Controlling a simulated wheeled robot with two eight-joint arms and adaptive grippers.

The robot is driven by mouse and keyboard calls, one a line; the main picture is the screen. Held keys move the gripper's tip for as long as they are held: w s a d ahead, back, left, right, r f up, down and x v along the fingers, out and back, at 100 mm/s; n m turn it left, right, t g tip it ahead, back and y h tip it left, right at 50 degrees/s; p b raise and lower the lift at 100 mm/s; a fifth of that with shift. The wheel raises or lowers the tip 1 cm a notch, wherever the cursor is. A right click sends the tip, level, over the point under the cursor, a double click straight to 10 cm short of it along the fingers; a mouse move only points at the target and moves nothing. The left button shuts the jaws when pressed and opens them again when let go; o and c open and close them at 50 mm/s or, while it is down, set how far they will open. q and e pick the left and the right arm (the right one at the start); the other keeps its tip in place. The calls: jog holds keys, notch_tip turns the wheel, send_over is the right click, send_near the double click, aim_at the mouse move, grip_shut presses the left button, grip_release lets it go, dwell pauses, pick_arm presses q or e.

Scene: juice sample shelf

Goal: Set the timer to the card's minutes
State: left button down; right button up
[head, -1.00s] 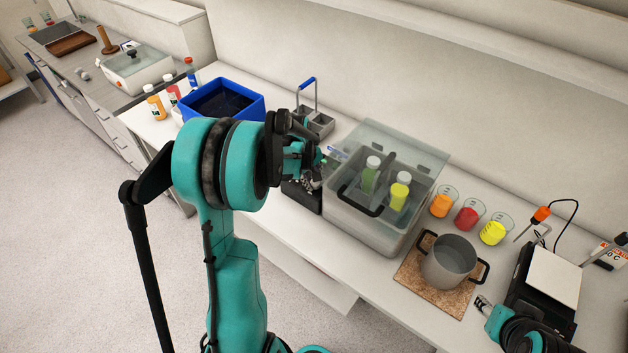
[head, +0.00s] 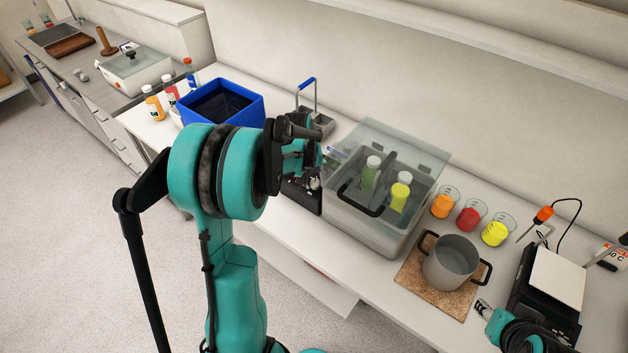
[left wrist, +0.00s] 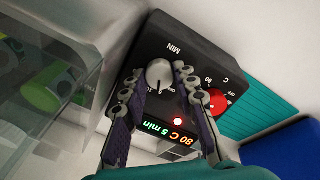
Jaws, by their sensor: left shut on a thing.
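The black timer device (left wrist: 215,60) fills the left wrist view. It has a grey knob (left wrist: 160,74) marked MIN, a red knob (left wrist: 217,102) marked C, and a lit display (left wrist: 168,134) reading 80 C and 5 min. My left gripper (left wrist: 158,80) is shut on the grey knob, one finger on each side. In the head view my left gripper (head: 305,165) is over the black device (head: 303,196), which it partly hides. My right gripper (head: 482,307) is at the lower right; its opening is unclear. A card (head: 612,256) at the right edge is cut off, showing "0 C".
A clear lidded box (head: 365,232) with two bottles stands right of the device. A blue bin (head: 262,108) and a grey caddy (head: 325,124) stand behind. A pot (head: 449,268), several beakers and a black hot plate (head: 535,310) stand farther right.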

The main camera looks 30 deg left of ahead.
dwell(0.3)
pick_arm(q)
jog(key=c, duration=1.2)
grip_release()
jog(key=v, duration=1.2)
